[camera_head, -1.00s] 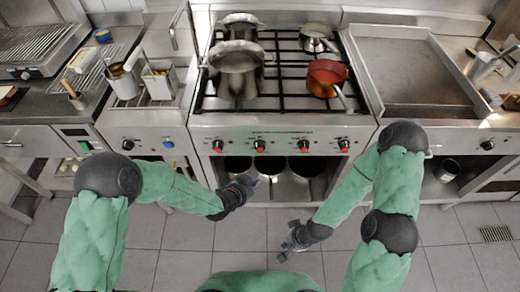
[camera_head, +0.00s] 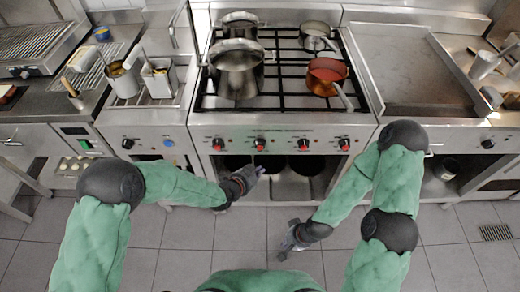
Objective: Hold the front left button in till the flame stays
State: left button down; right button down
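The stove (camera_head: 280,131) stands in the middle, with a row of several red-marked control knobs along its front panel. The leftmost knob (camera_head: 218,144) and the one to its right (camera_head: 259,144) are on the left half. I cannot make out a flame under the pots. My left gripper (camera_head: 258,172) is in front of the stove, just below the second knob from the left and apart from it in the picture. My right gripper (camera_head: 284,252) is low over the floor, away from the stove. Both grippers are too small to tell whether they are open or shut.
A large steel pot (camera_head: 237,77), another pot behind it (camera_head: 239,22), a red-brown pan (camera_head: 325,76) and a small saucepan (camera_head: 316,32) stand on the burners. A fryer (camera_head: 160,82) is at left, a flat griddle (camera_head: 405,70) at right. The tiled floor before the stove is clear.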

aim_at(260, 148)
pick_arm(q)
jog(key=w+b, duration=0.1)
jog(key=w, duration=0.5)
jog(key=shift+w+b, duration=0.2)
jog(key=shift+b, duration=0.2)
jog(key=shift+w, duration=0.1)
dwell(1.1)
jog(key=shift+w+b, duration=0.3)
